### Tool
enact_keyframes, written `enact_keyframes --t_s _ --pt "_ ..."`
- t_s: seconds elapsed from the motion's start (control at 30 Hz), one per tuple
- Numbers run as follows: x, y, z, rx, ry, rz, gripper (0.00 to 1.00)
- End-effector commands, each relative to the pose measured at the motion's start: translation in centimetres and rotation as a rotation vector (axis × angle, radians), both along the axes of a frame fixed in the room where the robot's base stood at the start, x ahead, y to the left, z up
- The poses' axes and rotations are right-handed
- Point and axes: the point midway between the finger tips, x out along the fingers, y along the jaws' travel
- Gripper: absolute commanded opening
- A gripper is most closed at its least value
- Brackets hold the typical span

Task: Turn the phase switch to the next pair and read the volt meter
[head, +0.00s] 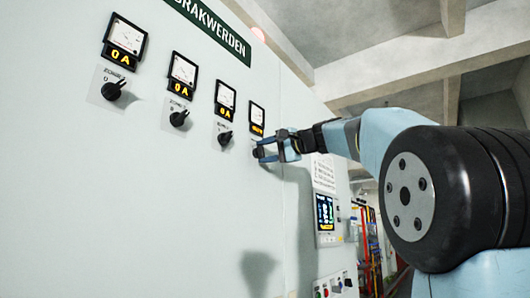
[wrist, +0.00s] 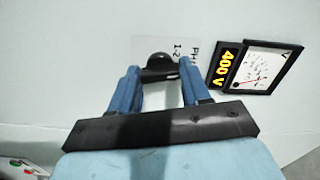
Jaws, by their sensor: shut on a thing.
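The phase switch is a black knob (wrist: 160,66) on the pale cabinet front, below the volt meter in the head view. My gripper (head: 268,150) is shut on this knob, with one blue finger on each side of it in the wrist view. A label beside the knob (wrist: 184,48) shows a partly hidden "PH" and what looks like "1-2". The volt meter (wrist: 259,69) has a white dial with a red needle and a yellow display (wrist: 227,68) reading 400 V. In the head view the volt meter (head: 257,117) is the rightmost meter, too small to read.
Three similar meters reading 0 A, one of them the leftmost meter (head: 124,42), hang to the left, each above a black knob such as the leftmost knob (head: 114,91). A lit screen panel (head: 325,212) and push buttons (head: 335,287) are at lower right. The cabinet face below is clear.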

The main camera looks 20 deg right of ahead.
Motion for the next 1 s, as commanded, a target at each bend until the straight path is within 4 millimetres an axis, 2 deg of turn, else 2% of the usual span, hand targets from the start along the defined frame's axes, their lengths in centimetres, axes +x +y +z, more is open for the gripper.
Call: enact_keyframes --t_s 0.4,0.97,1.0 --pt "0.18 -0.06 -0.28 0.162 0.124 -0.001 0.16" --pt "0.24 -0.03 -0.39 0.188 0.145 0.000 0.16" --pt "0.24 -0.03 -0.40 0.187 0.146 0.000 0.50"
